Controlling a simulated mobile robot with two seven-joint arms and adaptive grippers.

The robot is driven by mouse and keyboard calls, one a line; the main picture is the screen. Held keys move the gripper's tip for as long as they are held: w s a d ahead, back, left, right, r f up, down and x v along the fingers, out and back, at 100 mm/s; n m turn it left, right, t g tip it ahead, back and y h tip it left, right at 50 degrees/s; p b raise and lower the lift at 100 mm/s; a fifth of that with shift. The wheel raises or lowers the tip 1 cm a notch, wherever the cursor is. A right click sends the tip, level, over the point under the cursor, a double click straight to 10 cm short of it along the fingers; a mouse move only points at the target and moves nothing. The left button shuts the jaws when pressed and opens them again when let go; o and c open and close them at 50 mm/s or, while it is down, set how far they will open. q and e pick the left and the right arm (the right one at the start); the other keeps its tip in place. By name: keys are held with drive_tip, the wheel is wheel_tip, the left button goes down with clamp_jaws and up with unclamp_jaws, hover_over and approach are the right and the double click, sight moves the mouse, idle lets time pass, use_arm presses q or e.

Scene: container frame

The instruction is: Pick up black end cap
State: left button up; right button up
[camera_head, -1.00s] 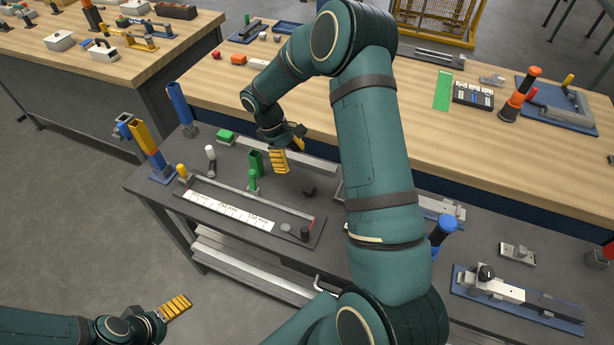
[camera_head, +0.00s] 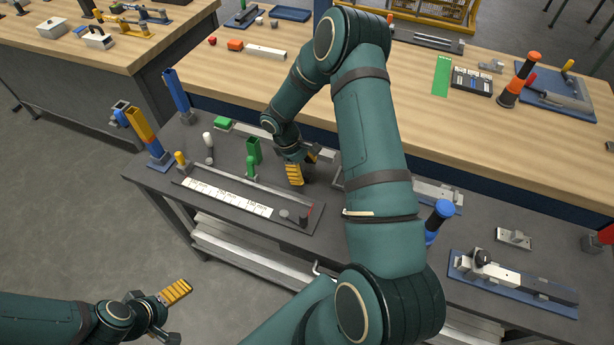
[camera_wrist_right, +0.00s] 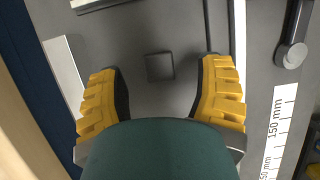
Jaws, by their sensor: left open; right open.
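The black end cap (camera_wrist_right: 160,66) is a small dark square block on the dark grey bench top. In the right wrist view it lies between the two yellow-padded fingers of my right gripper (camera_wrist_right: 161,68), with clear gaps on both sides. The fingers are open and do not touch it. In the head view my right gripper (camera_head: 303,172) points down over the bench, behind the ruler fixture, and hides the cap. My left gripper (camera_head: 176,312) is open and empty over the floor at the lower left.
The ruler fixture (camera_head: 228,197) with its white scale lies in front of my right gripper. A green holder (camera_head: 253,152) stands to its left. A light metal bar (camera_head: 255,131) lies behind.

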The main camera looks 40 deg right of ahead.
sight(307, 175)
drive_tip(key=shift+x, duration=1.55)
drive_tip(key=shift+s, duration=0.1)
drive_tip(key=c, duration=0.9)
drive_tip(key=shift+c, duration=0.3)
drive_tip(key=shift+r, duration=0.15)
